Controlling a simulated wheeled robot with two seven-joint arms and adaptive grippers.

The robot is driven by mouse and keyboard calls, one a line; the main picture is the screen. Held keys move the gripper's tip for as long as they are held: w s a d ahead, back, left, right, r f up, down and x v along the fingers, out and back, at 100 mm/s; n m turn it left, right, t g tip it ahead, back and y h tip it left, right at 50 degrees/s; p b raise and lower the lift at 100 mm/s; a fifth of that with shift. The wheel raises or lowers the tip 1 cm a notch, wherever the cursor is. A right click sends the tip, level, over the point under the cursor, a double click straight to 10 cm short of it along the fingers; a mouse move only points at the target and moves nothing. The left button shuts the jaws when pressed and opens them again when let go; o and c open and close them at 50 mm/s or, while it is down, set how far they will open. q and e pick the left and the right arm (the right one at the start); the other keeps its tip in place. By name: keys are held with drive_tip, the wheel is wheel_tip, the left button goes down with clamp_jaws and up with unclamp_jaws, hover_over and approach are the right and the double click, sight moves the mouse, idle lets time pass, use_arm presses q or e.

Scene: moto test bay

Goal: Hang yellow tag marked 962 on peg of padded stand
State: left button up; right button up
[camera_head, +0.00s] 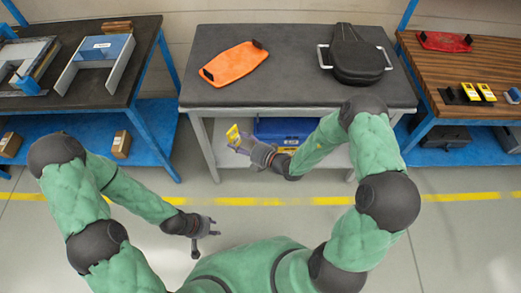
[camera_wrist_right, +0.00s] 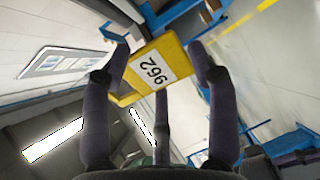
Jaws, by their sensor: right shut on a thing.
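The yellow tag (camera_head: 233,133) is in my right gripper (camera_head: 240,143), in front of the middle table's front edge. In the right wrist view, the tag (camera_wrist_right: 152,70) sits between the fingers with its white label, marked 962, facing the camera. My right gripper is shut on it. My left gripper (camera_head: 206,229) is open and empty, low over the floor near my body. I cannot make out for certain a padded stand or its peg. A black padded item (camera_head: 352,55) with metal side handles lies on the middle table.
The grey middle table (camera_head: 290,60) also bears an orange board (camera_head: 235,64); its centre is clear. Below is a blue crate (camera_head: 283,128). The right wooden table (camera_head: 440,65) holds a red board (camera_head: 444,41) and yellow-and-black pieces (camera_head: 478,92). The left table holds a blue-and-grey bracket (camera_head: 103,47).

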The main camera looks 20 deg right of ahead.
drive_tip(key=d+f+m+t+h+b, duration=0.1)
drive_tip(key=d+f+m+t+h, duration=0.45)
drive_tip(key=d+f, duration=0.25)
drive_tip(key=w+d+f+b, duration=0.1)
drive_tip(key=w+d+b, duration=0.1)
drive_tip(key=w+b, duration=0.3)
drive_tip(key=shift+w+d+f+g, duration=0.25)
drive_tip(key=shift+w+d+g, duration=0.15)
drive_tip(key=shift+w, duration=2)
drive_tip(key=shift+n, duration=0.25)
drive_tip(key=o, duration=1)
